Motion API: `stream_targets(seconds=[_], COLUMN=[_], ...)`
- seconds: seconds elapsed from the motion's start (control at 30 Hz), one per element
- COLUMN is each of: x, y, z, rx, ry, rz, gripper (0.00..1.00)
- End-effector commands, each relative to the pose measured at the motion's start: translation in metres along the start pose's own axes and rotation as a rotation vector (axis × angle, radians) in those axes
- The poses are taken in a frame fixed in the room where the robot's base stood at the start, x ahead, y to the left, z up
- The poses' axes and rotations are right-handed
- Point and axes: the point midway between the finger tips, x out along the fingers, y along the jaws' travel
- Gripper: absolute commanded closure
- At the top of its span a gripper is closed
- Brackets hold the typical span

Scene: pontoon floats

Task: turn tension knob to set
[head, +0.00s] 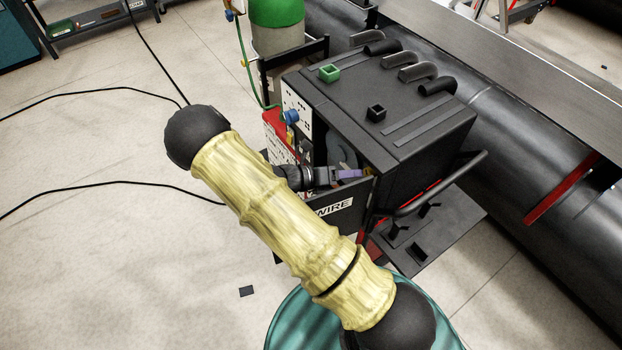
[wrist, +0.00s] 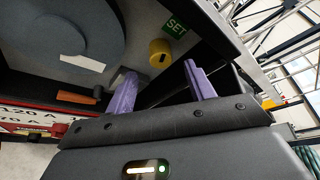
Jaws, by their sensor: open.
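A small yellow knob (wrist: 159,47) with a dark mark on its face sits inside the black machine (head: 435,125), the likely tension knob. A green SET label (wrist: 174,24) is just above and right of it in the wrist view. My gripper (wrist: 161,72) is open, with its purple fingers apart and nothing between them. The knob appears just beyond the fingertips, in the gap between them; I see no contact. In the head view my gripper (head: 350,174) reaches into the machine's open side, and the knob is hidden there.
A large grey spool (wrist: 60,40) and an orange part (wrist: 76,97) are near the fingers. An open door marked WIRE (head: 333,208) hangs below my gripper. A black rail (head: 430,187) runs at the machine's right. Cables cross the floor at left.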

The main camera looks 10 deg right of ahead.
Motion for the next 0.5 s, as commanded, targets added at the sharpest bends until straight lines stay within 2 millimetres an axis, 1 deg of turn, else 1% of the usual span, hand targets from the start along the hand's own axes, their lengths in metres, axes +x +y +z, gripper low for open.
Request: stream_targets(seconds=[0.03, 0.2, 0.4, 0.5], x=[-0.011, -0.045, -0.084, -0.099], y=[0.003, 0.004, 0.003, 0.002], z=[-0.001, -0.001, -0.001, -0.001], rx=[0.002, 0.001, 0.001, 0.001], ry=[-0.002, -0.002, -0.001, -0.001], rz=[0.005, 0.006, 0.006, 0.004], gripper=[0.46, 0.46, 0.46, 0.46])
